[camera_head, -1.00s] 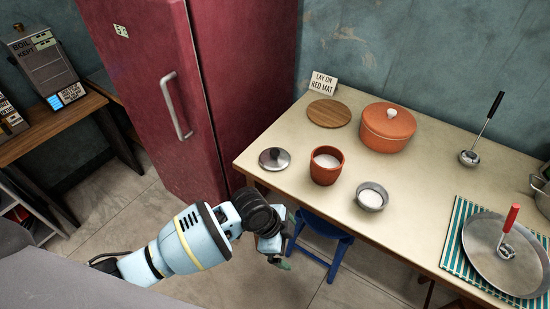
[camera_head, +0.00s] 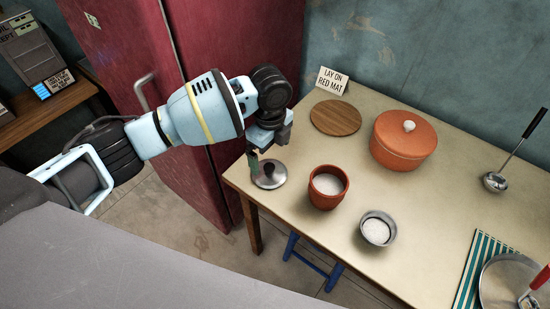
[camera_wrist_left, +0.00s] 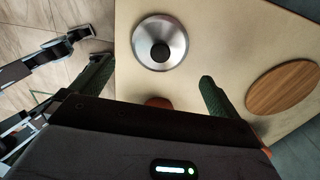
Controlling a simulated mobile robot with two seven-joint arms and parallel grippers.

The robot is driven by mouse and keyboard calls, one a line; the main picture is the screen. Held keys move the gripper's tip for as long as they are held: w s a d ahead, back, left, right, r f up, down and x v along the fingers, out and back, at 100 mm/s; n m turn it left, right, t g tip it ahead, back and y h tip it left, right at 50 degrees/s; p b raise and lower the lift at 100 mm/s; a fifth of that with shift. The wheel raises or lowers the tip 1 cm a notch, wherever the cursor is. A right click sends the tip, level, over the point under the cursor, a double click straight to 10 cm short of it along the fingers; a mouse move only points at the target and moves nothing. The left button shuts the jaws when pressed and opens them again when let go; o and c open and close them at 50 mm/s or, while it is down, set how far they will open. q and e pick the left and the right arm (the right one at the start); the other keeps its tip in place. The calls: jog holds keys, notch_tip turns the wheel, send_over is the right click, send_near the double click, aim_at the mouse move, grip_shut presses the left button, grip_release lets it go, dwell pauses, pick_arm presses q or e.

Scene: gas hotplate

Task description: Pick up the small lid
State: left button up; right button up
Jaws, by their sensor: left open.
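The small lid (camera_head: 269,175) is a round silver lid with a dark knob, lying flat near the left end of the table. It also shows whole in the left wrist view (camera_wrist_left: 160,42), knob facing the camera. My left gripper (camera_head: 268,160) is over the lid in the head view. In the left wrist view its green fingertips (camera_wrist_left: 154,72) are wide apart and empty, with the lid ahead of and between them. I cannot tell the exact height above the lid. My right gripper is not in view.
An orange-brown pot (camera_head: 328,187) with white contents stands close right of the lid. A small grey bowl (camera_head: 377,229), a round wooden board (camera_head: 335,118), a lidded orange pot (camera_head: 403,140) and a ladle (camera_head: 495,181) are farther along. The red fridge (camera_head: 215,90) stands close behind my left arm.

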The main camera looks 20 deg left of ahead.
aim_at(269, 167)
pick_arm(q)
jog(key=shift+s, duration=0.1)
jog(key=shift+s+f, duration=0.2)
jog(key=shift+f, duration=0.85)
jog(key=shift+w+f, duration=0.1)
jog(key=shift+f, duration=0.1)
jog(key=f, duration=0.5)
jog(key=shift+w+a+b, duration=0.25)
jog(key=shift+b, duration=0.05)
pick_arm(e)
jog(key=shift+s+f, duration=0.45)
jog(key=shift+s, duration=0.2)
pick_arm(q)
jog(key=shift+c, duration=0.4)
jog(key=c, duration=0.6)
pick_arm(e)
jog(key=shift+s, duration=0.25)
